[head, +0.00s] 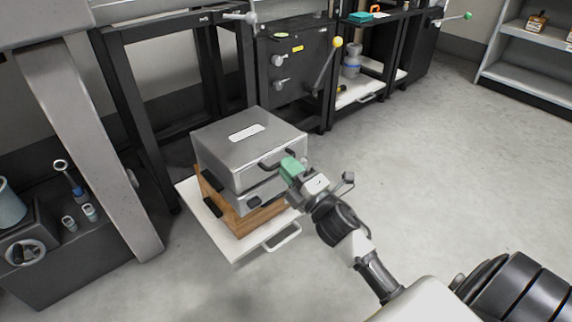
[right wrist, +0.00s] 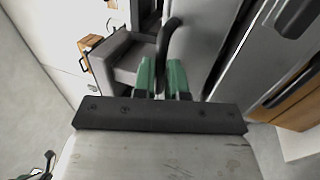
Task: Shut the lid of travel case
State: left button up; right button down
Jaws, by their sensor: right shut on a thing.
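The grey metal travel case (head: 262,192) sits on a wooden crate in the head view. Its lid (head: 215,148), with a white label on top, lies over the body, with a dark line between them. I cannot tell whether it is fully shut. A dark handle (head: 269,165) is on the lid's front. My right gripper (head: 290,169), with green fingers, is at the handle's right end. In the right wrist view its fingers (right wrist: 161,76) are shut on the dark curved handle (right wrist: 165,37). The fingers hide part of the handle. My left gripper is not in view.
The wooden crate (head: 228,213) stands on a white platform (head: 230,242) with a front pull handle. Dark benches and a cabinet (head: 292,62) with a yellow-knobbed lever stand behind. A dark unit with small tools (head: 75,235) is at left. Floor at right is clear.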

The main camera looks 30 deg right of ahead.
notch_tip(320, 180, down, 2)
jog(key=shift+s+f+b, duration=0.1)
jog(key=shift+s+b, duration=0.05)
jog(key=shift+b, duration=0.3)
jog(key=shift+f, duration=0.35)
jog(key=c, duration=1.2)
grip_release()
jog(key=shift+o, duration=0.2)
